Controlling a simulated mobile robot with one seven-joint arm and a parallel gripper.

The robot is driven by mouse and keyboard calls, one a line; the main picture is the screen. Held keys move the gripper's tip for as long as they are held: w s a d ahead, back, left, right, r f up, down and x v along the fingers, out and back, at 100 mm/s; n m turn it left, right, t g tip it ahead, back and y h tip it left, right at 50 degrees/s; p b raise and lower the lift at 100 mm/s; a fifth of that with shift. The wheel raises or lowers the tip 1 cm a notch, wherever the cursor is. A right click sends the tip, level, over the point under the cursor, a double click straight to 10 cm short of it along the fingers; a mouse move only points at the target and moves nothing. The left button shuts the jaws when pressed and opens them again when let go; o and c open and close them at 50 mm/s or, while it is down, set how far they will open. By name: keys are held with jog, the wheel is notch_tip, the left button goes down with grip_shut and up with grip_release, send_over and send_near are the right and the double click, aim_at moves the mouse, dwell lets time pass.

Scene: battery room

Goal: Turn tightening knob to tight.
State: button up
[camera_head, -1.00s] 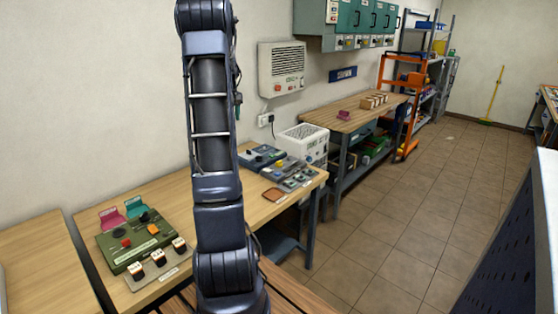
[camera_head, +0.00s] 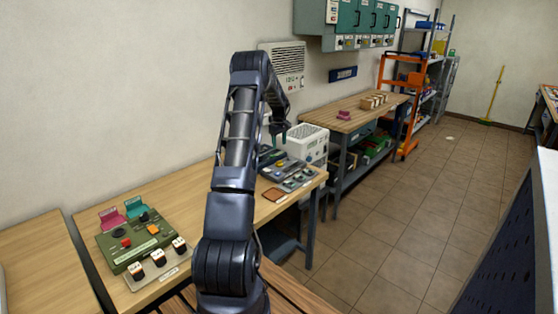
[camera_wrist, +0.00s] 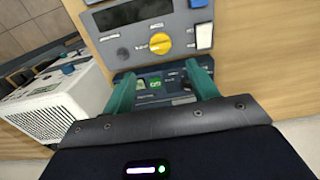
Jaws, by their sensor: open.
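A yellow round knob (camera_wrist: 160,43) sits on a grey panel with a dark display (camera_wrist: 130,14) in the wrist view. I cannot read its label, so I cannot tell whether it is the tightening knob. My gripper (camera_wrist: 161,84) is open, its teal fingers apart and nothing seen between them. The yellow knob lies beyond the fingertips, apart from them. In the head view my gripper (camera_head: 278,134) hangs above the back of the bench near the grey control units (camera_head: 290,172). A green panel (camera_head: 138,240) at the left carries a black knob, a red one and an orange one.
A white vented box (camera_head: 308,142) stands at the bench's far end; it also shows in the wrist view (camera_wrist: 62,112). A wall unit (camera_head: 285,62) hangs behind. The tiled floor at the right is clear.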

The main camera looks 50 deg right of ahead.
aim_at(279, 163)
notch_tip(279, 163, down, 10)
jog(key=shift+f, duration=0.1)
dwell(0.4)
jog(key=shift+c, duration=0.2)
jog(key=c, duration=1)
